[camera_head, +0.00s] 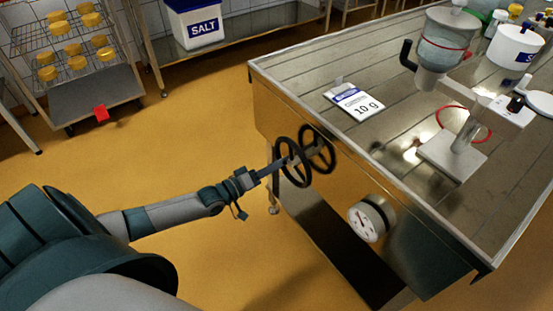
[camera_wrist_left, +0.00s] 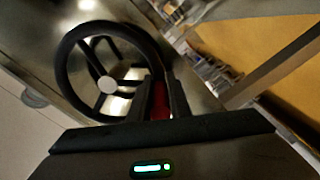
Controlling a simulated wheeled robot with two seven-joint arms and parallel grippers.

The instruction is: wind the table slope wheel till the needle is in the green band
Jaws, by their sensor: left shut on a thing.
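The dark slope wheel (camera_head: 305,174) stands on the steel side of the table (camera_head: 290,108). A second dark wheel shape just behind it looks like its reflection in the steel. My left gripper (camera_head: 281,163) reaches in from the left and is shut on the wheel's rim. In the left wrist view the spoked wheel (camera_wrist_left: 67,62) has a pale hub, and the fingers (camera_wrist_left: 160,101) close at its rim, with a red patch between them. My right gripper is out of view.
A rack of yellow cheeses (camera_head: 70,50) and a salt bin (camera_head: 196,22) stand at the back. The yellow floor left of the table is open.

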